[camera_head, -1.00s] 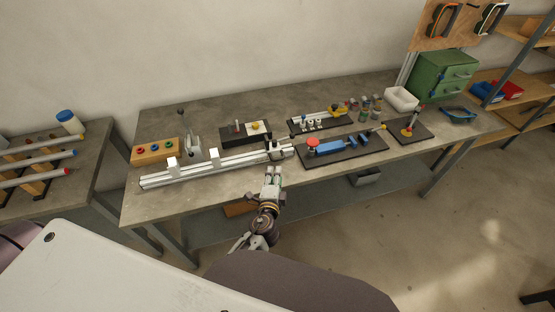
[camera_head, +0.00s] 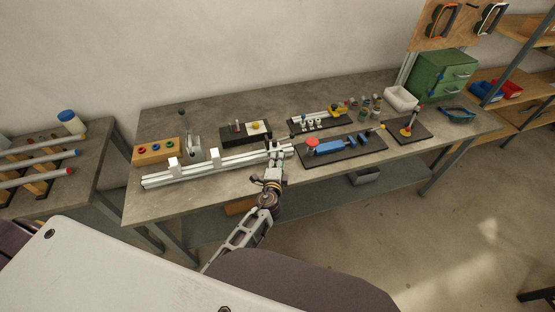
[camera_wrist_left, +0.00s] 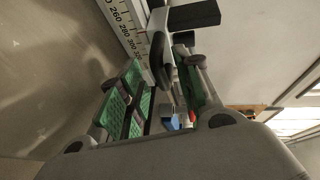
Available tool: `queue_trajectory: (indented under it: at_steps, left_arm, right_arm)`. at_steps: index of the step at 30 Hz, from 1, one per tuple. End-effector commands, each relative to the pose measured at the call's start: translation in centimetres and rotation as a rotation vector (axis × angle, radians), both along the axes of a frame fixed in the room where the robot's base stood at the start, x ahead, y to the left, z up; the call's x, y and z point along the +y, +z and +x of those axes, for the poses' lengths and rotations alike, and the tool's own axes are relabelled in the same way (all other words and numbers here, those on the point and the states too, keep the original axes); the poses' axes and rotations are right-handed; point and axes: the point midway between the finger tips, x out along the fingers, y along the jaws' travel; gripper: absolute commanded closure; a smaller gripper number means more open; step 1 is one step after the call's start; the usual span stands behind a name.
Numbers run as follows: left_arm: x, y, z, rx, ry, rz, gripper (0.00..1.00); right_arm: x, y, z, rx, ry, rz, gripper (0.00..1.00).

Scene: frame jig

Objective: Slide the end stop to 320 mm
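The silver rail (camera_head: 205,170) lies along the bench's front left part, with two white blocks standing on it. The end stop (camera_head: 276,145) sits near the rail's right end. My left gripper (camera_head: 274,163) is at the end stop, on its near side. In the left wrist view the scale (camera_wrist_left: 128,30) reads 260, 280, 300 and about 320 toward the fingers. A dark rounded part (camera_wrist_left: 165,62) of the stop shows near the green-padded fingers (camera_wrist_left: 163,90), which look apart. Whether they touch it is hidden. My right gripper is out of view.
A wooden block with coloured rings (camera_head: 157,152) and a lever clamp (camera_head: 190,138) stand behind the rail's left. A black board with a blue clamp (camera_head: 340,148) lies close to the right of the rail's end. The bench front below the rail is clear.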

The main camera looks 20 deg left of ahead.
Motion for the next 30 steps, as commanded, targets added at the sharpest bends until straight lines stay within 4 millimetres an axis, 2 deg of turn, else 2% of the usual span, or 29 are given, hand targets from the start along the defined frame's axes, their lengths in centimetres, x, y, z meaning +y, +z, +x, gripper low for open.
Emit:
queue_trajectory:
  at_steps: [7, 19, 20, 27, 30]
  left_arm:
    - [0.3, -0.2, 1.4, -0.001, 0.0, -0.001, 0.66]
    - [0.3, -0.3, 1.7, 0.0, 0.0, -0.001, 0.66]
    - [0.3, -0.3, 1.7, 0.0, 0.0, -0.001, 0.68]
    - [0.3, -0.4, 1.6, 0.001, 0.0, -0.001, 0.98]
    - [0.3, -0.4, 1.6, 0.002, 0.0, -0.002, 1.0]
  right_arm:
    - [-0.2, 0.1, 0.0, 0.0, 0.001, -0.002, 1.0]
    - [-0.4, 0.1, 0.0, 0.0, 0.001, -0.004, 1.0]
    - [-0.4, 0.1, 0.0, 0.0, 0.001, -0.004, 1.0]
    - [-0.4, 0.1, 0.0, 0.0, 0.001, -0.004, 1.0]
    - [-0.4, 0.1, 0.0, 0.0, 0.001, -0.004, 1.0]
